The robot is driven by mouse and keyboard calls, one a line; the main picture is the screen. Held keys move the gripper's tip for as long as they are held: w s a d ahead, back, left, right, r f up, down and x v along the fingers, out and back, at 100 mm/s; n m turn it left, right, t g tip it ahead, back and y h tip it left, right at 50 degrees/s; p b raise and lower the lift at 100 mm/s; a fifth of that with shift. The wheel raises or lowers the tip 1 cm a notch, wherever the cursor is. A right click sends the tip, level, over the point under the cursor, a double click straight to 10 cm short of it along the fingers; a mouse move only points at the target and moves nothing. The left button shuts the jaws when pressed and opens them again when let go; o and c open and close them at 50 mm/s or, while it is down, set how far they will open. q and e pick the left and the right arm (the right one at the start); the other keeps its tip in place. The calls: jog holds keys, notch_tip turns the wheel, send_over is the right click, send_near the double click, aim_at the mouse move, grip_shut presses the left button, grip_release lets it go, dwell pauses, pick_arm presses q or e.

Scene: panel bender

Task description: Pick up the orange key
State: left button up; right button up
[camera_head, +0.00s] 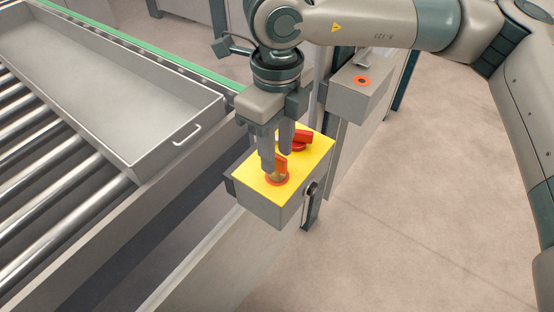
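The orange key (281,164) stands in an orange round base on the yellow top (318,162) of a grey box. My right gripper (277,163) points down right over the key from above. Its two fingers are apart, with the key's upper part showing between and just below the fingertips. I see no clear grip on it; whether a finger touches it I cannot tell. My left gripper is not in view.
A red handle (302,138) sits on the yellow top just behind the fingers. A second grey box (358,97) with an orange ring stands behind to the right. A large grey tray (105,85) rests on the roller conveyor (60,190) at left. Open floor lies right.

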jog(key=shift+f, duration=0.9)
grip_shut()
